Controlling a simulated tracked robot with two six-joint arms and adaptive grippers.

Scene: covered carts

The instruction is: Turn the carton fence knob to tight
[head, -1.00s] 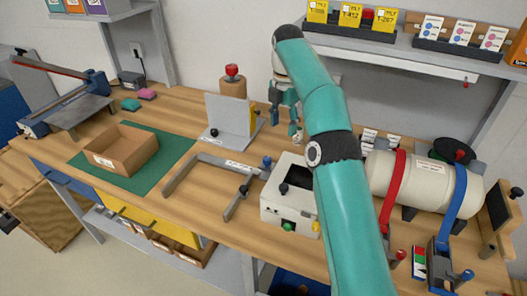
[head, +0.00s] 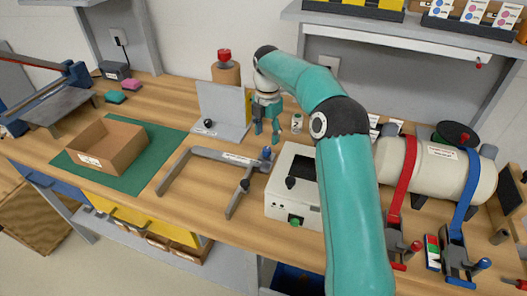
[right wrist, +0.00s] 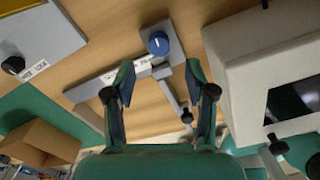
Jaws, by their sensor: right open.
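The carton fence (head: 210,154) is a grey U-shaped bar frame lying on the wooden bench, with a white label strip. Its blue knob (head: 267,153) stands at the fence's back right corner. In the right wrist view the knob (right wrist: 158,43) is round and blue with a pale pointer mark, beyond the fingertips. My right gripper (head: 267,132) points down just behind the knob in the head view. It is open and empty; its two fingers (right wrist: 160,80) are apart, and the knob is not between them. The label's wording is too small to read. My left gripper is out of view.
A white box-shaped machine (head: 280,205) stands close right of the knob. A grey angled stand (head: 222,110) is behind the fence at left. A cardboard box (head: 107,146) sits on a green mat (head: 150,177). A small white jar (head: 297,123) stands near the gripper.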

